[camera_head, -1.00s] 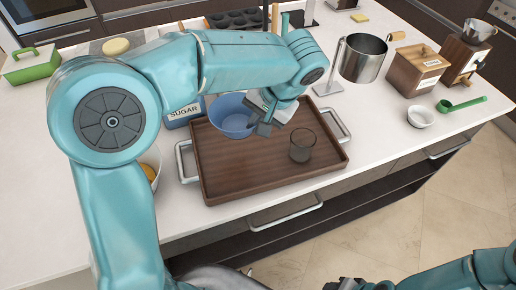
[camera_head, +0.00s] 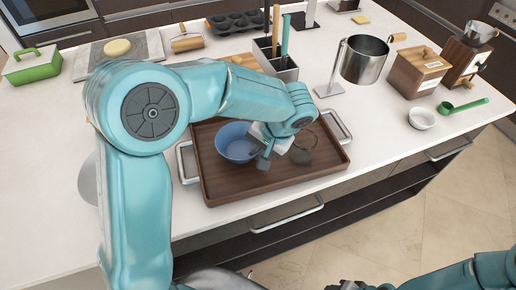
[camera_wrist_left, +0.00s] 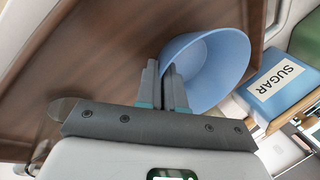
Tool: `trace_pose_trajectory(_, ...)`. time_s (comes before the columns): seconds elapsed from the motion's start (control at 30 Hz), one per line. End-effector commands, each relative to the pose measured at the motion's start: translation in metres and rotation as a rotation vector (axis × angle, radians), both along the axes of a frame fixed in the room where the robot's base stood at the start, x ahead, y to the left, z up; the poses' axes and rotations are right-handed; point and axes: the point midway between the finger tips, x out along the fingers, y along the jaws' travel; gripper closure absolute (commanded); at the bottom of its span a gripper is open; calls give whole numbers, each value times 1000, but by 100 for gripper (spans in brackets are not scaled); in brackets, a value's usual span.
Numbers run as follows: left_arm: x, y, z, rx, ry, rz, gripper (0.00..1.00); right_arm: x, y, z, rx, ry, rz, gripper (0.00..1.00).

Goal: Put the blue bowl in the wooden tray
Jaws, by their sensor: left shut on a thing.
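The blue bowl (camera_head: 234,143) is over the left part of the wooden tray (camera_head: 245,190), close to its floor. I cannot tell whether it touches. My left gripper (camera_head: 264,160) is shut on the bowl's right side. In the left wrist view, the fingers (camera_wrist_left: 162,82) pinch the rim of the bowl (camera_wrist_left: 215,65), which is seen from the side above the brown tray (camera_wrist_left: 90,50). My right gripper (camera_head: 348,285) shows only as a dark part at the bottom edge, and its jaws cannot be made out.
A clear glass (camera_head: 304,150) stands in the tray, right of my left gripper and partly hidden by it. A blue sugar box (camera_wrist_left: 280,82) lies beyond the tray. A utensil holder (camera_head: 276,62) and a metal pot (camera_head: 364,60) stand behind. A small white bowl (camera_head: 422,118) is right.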

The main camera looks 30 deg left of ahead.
Motion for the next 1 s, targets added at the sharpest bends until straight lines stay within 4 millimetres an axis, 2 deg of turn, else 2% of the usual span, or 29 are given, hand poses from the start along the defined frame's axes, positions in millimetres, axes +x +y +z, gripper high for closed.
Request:
trace_pose_trajectory(0.03, 0, 0, -1, 0, 0, 0, 86, 0, 0, -2, 0, 0, 0, 57)
trace_pose_trajectory(0.1, 0, 0, -1, 0, 0, 0, 67, 0, 0, -1, 0, 0, 0, 57)
trace_pose_trajectory(0.37, 0, 0, 0, 0, 0, 0, 67, 0, 0, 0, 0, 0, 0, 57)
trace_pose_trajectory(0.5, 1, -2, 8, 0, -2, 0, 67, 0, 0, 3, 0, -1, 0, 57)
trace_pose_trajectory(0.57, 1, -6, 17, 0, -5, 0, 67, 0, 0, 3, 0, 0, 0, 57)
trace_pose_trajectory(0.8, 1, -29, 70, -1, -5, -1, 67, 0, 0, 3, 0, 0, 0, 57)
trace_pose_trajectory(1.0, 0, -42, 103, -1, -3, 0, 67, 0, 0, 5, 0, 0, 0, 57)
